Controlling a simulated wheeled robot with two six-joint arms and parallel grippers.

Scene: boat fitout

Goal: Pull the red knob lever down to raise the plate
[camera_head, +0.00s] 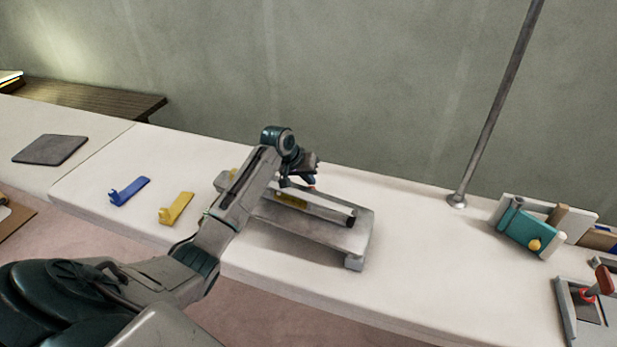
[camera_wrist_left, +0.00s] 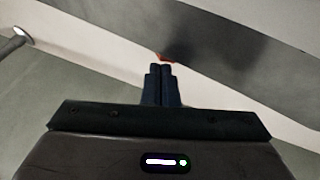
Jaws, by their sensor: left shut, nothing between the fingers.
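A small red knob (camera_head: 311,187) shows just below my left gripper (camera_head: 307,178), mostly hidden by it. In the left wrist view a sliver of the red knob (camera_wrist_left: 165,58) shows right past the tips of my left gripper (camera_wrist_left: 160,67). The fingers are shut together with nothing between them; I cannot tell whether they touch the knob. The grey plate (camera_head: 335,236) of the fixture lies low on the white bench, with a bar with a dark end and a yellow patch along its back. My forearm hides the fixture's left part. My right gripper is not in view.
A blue bracket (camera_head: 130,191) and a yellow bracket (camera_head: 176,208) lie on the white bench (camera_head: 420,270) left of my arm. A metal pole (camera_head: 497,100), a teal block (camera_head: 530,230) and a red-handled clamp (camera_head: 604,280) stand at right. The bench between is clear.

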